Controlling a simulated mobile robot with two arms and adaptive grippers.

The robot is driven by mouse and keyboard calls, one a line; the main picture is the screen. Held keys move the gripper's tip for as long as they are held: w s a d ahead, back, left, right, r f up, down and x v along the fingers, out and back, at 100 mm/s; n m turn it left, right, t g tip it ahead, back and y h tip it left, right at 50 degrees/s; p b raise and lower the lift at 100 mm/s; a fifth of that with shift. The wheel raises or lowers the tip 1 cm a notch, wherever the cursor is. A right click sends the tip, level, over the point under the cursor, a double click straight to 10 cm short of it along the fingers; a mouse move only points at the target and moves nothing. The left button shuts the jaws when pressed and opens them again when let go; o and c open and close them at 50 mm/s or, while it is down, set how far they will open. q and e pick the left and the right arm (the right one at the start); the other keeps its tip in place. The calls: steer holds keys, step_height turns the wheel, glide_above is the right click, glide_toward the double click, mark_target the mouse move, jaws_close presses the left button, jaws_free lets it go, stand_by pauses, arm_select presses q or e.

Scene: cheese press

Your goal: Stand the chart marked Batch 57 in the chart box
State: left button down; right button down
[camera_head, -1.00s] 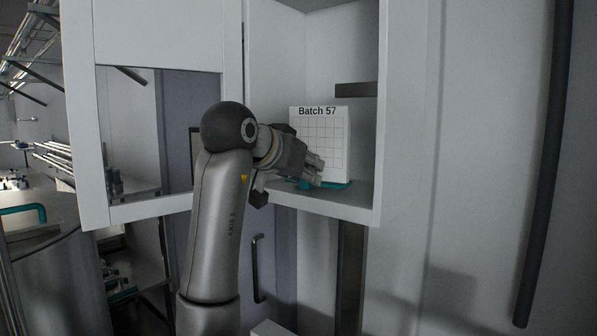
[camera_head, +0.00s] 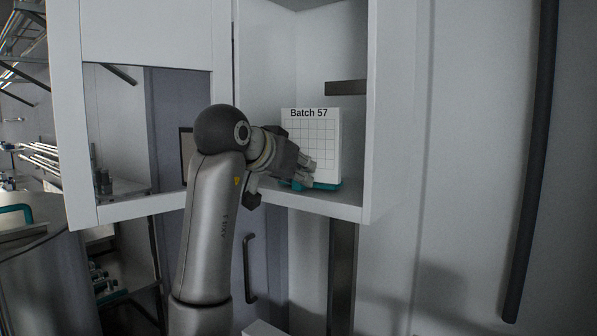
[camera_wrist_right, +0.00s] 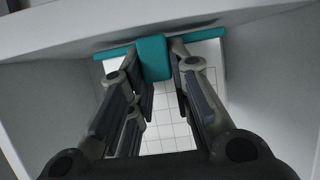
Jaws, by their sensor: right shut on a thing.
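The chart marked Batch 57 (camera_head: 322,140) is a white upright panel with a grid and a teal strip (camera_head: 325,186) at its foot. It stands inside an open white cabinet compartment, low near the shelf. My right gripper (camera_head: 304,176) is at its lower left front. In the right wrist view the gripper (camera_wrist_right: 157,65) is shut on the chart's teal tab (camera_wrist_right: 154,57), with the grid (camera_wrist_right: 168,125) visible behind the fingers. I cannot make out a chart box. My left gripper is not in view.
The cabinet's right side wall (camera_head: 369,120) stands close beside the chart, and its shelf edge (camera_head: 325,206) runs below. A dark bar (camera_head: 345,88) is on the compartment's back right. A metal vat (camera_head: 40,275) is at the lower left.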

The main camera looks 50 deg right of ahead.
steer(key=shift+f, duration=0.4)
steer(key=c, duration=1.3)
jaws_free()
steer(key=shift+o, duration=0.2)
steer(key=shift+a, duration=0.1)
steer(key=v, duration=1.1)
steer(key=shift+a+r, duration=0.2)
steer(key=shift+a, duration=0.15)
steer(key=shift+s, duration=0.1)
